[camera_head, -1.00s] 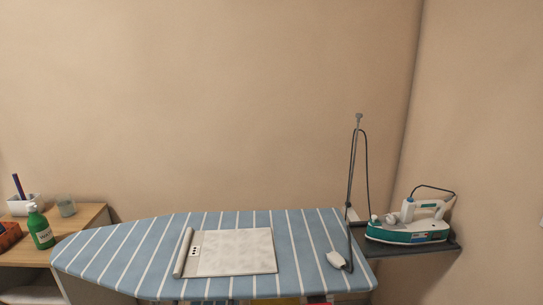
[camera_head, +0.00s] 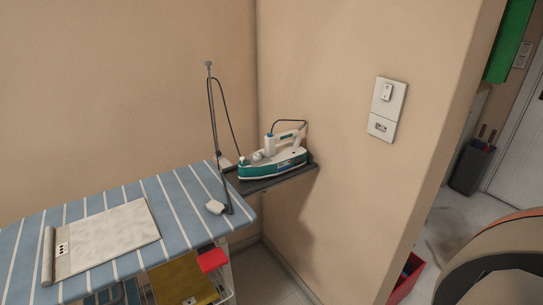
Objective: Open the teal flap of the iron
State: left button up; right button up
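The iron (camera_head: 274,161) is white and teal and sits on a dark rest (camera_head: 282,181) at the right end of the ironing board. Its white handle with a teal part is on top, and a dark cord rises from it. I cannot make out the teal flap as a separate part at this size. Neither of my grippers is in view.
A cord pole (camera_head: 214,115) stands behind. A wall switch plate (camera_head: 386,108) is right. A red bin (camera_head: 407,276) and a large rounded object (camera_head: 500,255) stand lower right.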

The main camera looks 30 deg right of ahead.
aim_at(243, 162)
jog(key=i+j, duration=0.15)
jog(key=j, duration=0.25)
jog(key=j+z, duration=0.2)
jog(key=z, duration=0.95)
